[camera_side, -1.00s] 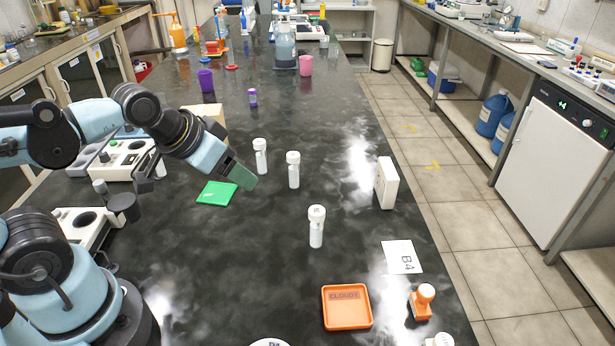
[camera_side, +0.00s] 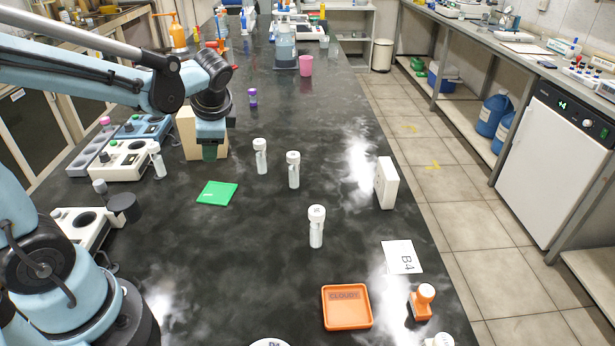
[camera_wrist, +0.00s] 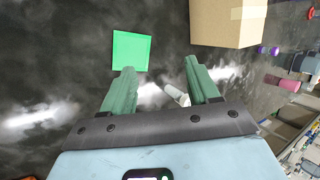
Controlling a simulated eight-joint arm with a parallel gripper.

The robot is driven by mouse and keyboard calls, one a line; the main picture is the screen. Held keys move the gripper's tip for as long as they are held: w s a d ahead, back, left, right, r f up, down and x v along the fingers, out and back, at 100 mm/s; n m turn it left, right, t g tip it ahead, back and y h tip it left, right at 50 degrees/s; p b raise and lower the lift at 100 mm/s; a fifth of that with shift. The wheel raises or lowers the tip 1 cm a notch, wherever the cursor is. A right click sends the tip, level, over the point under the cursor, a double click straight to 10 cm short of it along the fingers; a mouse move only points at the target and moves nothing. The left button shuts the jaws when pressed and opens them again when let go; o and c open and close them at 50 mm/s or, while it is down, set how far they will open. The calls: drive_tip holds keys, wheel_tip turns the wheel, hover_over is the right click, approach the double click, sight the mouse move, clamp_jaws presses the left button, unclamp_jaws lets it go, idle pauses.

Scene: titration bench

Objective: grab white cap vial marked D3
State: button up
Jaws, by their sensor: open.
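Three white-capped vials stand upright on the dark bench in the side view: one in front (camera_side: 316,228), one in the middle (camera_side: 293,170) and one behind it to the left (camera_side: 260,157). Another pale vial (camera_side: 157,160) stands at the left beside the bench devices. Cap marks are too small to read, so I cannot tell which is D3. My gripper (camera_side: 209,152) is above the bench by the cardboard box, left of the three vials. In the wrist view its green fingers (camera_wrist: 158,68) are apart, with a white vial (camera_wrist: 175,94) showing below, near the right finger.
The cardboard box (camera_side: 188,135) is close to my gripper; a green square (camera_side: 217,193) lies nearer. A white box (camera_side: 386,183), B4 card (camera_side: 402,257), orange tray (camera_side: 347,307) and orange stamp (camera_side: 421,302) are at the right and front. The centre bench has free room.

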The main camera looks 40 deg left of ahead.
drive_tip(key=w+a+f+m+g+y, duration=0.1)
drive_tip(key=a+m+g+y, duration=0.15)
drive_tip(key=a, duration=0.35)
drive_tip(key=m+g+y, duration=0.2)
drive_tip(key=g, duration=0.4)
approach(157, 152)
drive_tip(key=x, duration=1.3)
drive_tip(key=shift+w+a, duration=0.2)
drive_tip(key=shift+w, duration=0.05)
drive_tip(key=c, duration=1)
